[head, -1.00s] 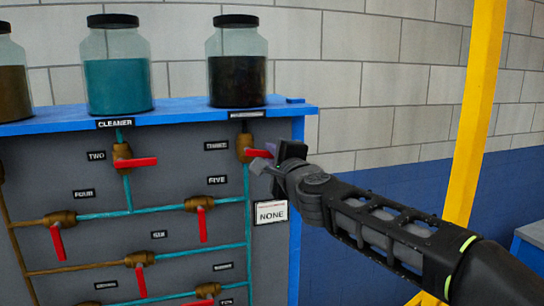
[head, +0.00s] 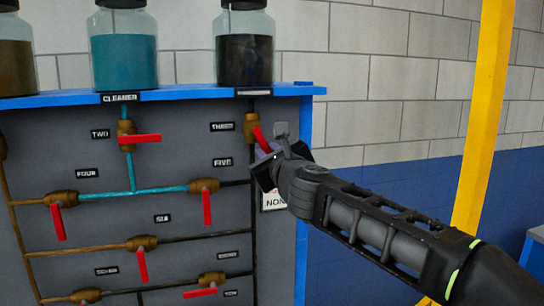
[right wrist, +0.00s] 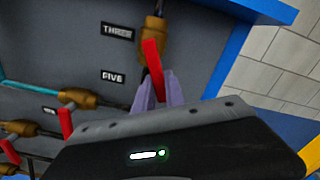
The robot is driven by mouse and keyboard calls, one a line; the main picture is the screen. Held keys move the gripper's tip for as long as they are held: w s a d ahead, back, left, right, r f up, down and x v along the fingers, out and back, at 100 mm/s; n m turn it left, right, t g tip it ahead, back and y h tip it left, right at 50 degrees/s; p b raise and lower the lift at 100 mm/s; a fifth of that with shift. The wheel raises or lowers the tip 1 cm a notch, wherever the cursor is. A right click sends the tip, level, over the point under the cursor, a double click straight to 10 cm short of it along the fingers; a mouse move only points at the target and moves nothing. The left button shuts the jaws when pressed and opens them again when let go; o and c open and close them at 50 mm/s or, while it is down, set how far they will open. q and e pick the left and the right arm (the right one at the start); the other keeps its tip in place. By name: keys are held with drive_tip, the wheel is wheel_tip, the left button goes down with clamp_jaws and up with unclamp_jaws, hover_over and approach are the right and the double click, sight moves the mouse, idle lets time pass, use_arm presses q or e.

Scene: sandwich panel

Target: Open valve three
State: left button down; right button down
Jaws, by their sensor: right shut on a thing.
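Valve three has a brass body (head: 251,127) below the dark jar, beside the label "THREE" (head: 222,127). Its red handle (head: 261,140) slants steeply down and to the right. My right gripper (head: 268,165) is at the handle's lower end. In the right wrist view, the purple fingers (right wrist: 155,92) are shut around the lower part of the red handle (right wrist: 152,62), and the brass body (right wrist: 153,40) is above. The pipe below valve three is dark. My left gripper is in no view.
Other red-handled valves, such as two (head: 142,138) and five (head: 206,208), sit on the grey panel to the left. Jars stand on the blue shelf (head: 180,92). A sign partly hidden by my gripper (head: 274,202) hangs below. A yellow post (head: 487,110) stands right.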

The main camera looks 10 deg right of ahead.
drive_tip(key=shift+a+f+m+b, duration=0.15)
drive_tip(key=shift+a+m+b, duration=0.3)
drive_tip(key=shift+m, duration=0.5)
drive_tip(key=shift+a+f+m+b, duration=0.1)
drive_tip(key=shift+a+m+b, duration=0.3)
drive_tip(key=shift+m, duration=0.5)
drive_tip(key=shift+a+f+m+b, duration=0.15)
drive_tip(key=shift+a+m+b, duration=0.25)
drive_tip(key=shift+m, duration=0.55)
drive_tip(key=c, duration=1.4)
unclamp_jaws()
drive_tip(key=shift+s+r, duration=0.1)
drive_tip(key=shift+s, duration=0.1)
drive_tip(key=s+b, duration=0.1)
drive_tip(key=s, duration=0.6)
drive_tip(key=shift+s+d+b, duration=0.3)
